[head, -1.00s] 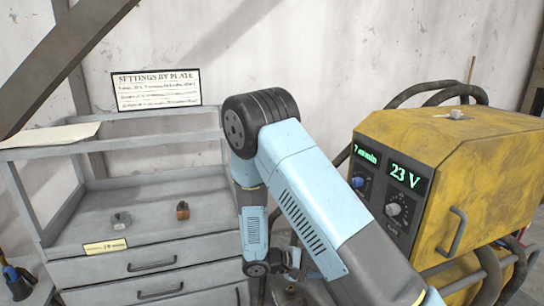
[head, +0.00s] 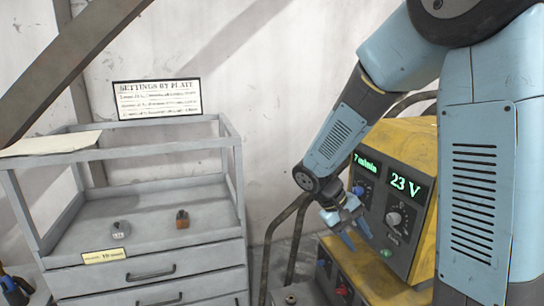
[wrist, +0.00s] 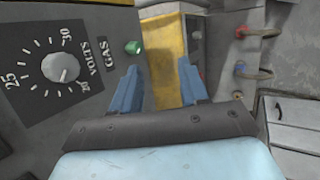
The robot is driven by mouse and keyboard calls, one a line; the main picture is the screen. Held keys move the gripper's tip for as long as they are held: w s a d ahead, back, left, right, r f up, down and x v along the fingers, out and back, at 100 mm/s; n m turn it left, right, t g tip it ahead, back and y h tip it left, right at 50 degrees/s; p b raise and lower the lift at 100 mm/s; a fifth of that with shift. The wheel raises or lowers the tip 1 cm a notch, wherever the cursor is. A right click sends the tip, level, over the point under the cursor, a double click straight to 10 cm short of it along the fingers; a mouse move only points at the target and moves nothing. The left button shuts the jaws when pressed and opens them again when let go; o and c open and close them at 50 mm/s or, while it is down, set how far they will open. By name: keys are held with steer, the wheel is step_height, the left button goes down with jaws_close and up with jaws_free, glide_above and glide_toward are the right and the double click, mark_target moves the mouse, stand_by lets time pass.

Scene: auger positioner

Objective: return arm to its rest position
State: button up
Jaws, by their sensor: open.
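My gripper (head: 357,236) is open and empty in the head view, in front of the lower front of the yellow welding machine (head: 420,133). My arm reaches in from the right and bends down to it. In the wrist view the two blue fingers (wrist: 158,90) are spread apart with nothing between them. The volts dial (wrist: 60,68) and a green gas button (wrist: 133,47) show on the panel left of the fingers. The machine's display (head: 404,186) reads 23 V in the head view. My arm hides the machine's right part.
A grey drawer cabinet (head: 160,266) stands at the left, with two small parts on its shelf and a paper sheet (head: 50,143) on its top rail. A settings sign (head: 158,99) is on the wall behind.

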steer(key=s+d+r+m+t+y, duration=0.2)
steer(key=s+r+t+y, duration=0.4)
steer(key=s+r, duration=0.9)
step_height(320, 180, up, 2)
steer(key=shift+d+r+m+t+y, duration=0.15)
steer(key=shift+m+t+y, duration=0.15)
steer(key=shift+m+t, duration=0.2)
